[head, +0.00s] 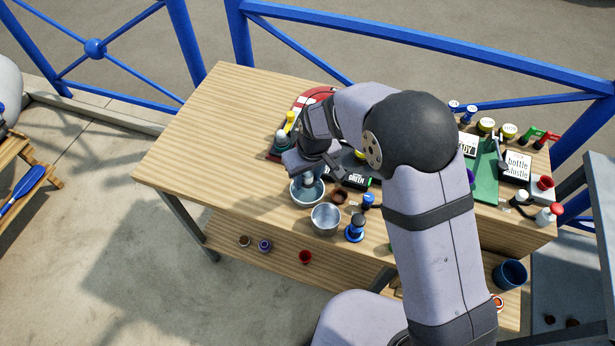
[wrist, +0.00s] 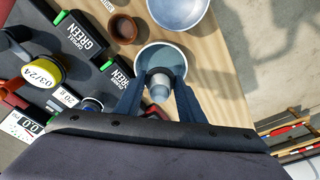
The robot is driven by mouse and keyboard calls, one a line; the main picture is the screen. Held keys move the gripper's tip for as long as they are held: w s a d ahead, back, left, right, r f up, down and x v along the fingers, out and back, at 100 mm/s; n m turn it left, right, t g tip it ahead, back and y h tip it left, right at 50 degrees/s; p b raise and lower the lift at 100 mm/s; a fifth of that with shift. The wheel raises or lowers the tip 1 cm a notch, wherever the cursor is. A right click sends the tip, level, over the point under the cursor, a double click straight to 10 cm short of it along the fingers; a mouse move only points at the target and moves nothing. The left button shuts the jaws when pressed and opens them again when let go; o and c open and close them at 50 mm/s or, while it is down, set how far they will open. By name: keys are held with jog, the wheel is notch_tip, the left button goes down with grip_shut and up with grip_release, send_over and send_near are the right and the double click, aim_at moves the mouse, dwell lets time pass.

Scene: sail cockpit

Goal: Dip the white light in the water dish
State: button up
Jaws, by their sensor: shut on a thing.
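My gripper (wrist: 157,97) is shut on the white light (wrist: 160,86), a small pale piece with a grey tip between the two fingers. In the wrist view it overlaps the water dish (wrist: 150,55), a round bowl with a pale blue inside. In the head view the dish (head: 299,200) is near the table's front edge, with my gripper (head: 308,175) right above it. The light's lower end is at or within the dish's rim. I cannot tell whether it touches the water.
A metal bowl (head: 325,220) stands just in front of the dish. The table's left part (head: 200,140) is clear.

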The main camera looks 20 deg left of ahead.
jog(key=shift+r+p, duration=1.85)
jog(key=shift+r, duration=0.9)
